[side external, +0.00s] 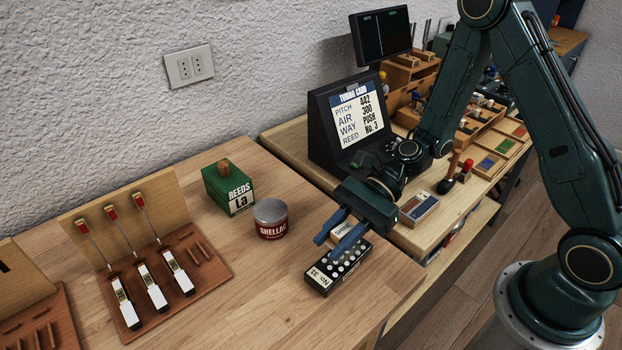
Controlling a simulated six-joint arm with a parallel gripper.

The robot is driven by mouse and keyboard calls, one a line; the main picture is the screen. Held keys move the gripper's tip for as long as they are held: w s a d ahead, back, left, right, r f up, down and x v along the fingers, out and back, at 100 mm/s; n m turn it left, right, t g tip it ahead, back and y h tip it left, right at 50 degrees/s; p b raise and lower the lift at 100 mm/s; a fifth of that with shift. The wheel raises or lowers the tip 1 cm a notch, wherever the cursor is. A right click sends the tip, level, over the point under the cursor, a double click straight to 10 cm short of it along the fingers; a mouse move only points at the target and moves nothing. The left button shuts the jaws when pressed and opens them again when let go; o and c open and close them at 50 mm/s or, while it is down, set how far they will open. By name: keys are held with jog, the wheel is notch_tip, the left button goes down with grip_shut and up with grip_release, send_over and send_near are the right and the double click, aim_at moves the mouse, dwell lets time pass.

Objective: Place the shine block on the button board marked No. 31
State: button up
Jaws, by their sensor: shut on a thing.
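The button board (345,268) is a black block with rows of white buttons and a white "No. 31" label on its near end. It lies on the wooden bench near the front right corner. My gripper (331,246) reaches in from the upper right with two blue fingers. It is shut on the shine block (341,230), a pale piece with dark lettering, partly hidden by the fingers. The block is at the far left end of the board. I cannot tell whether it touches the board or hangs just above it.
A dark red shellac tin (271,222) and a green reeds box (229,190) stand left of the board. A wooden key action model (190,245) is farther left. A black screen stand (345,125) is behind my gripper. Bare bench lies in front of the tin.

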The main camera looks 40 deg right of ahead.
aim_at(333, 263)
jog(key=shift+f, duration=0.35)
jog(key=shift+f, duration=1.9)
jog(key=shift+f, duration=0.15)
jog(key=o, duration=0.9)
jog(key=shift+o, duration=0.2)
jog(key=v, duration=1.2)
jog(key=shift+d, duration=0.1)
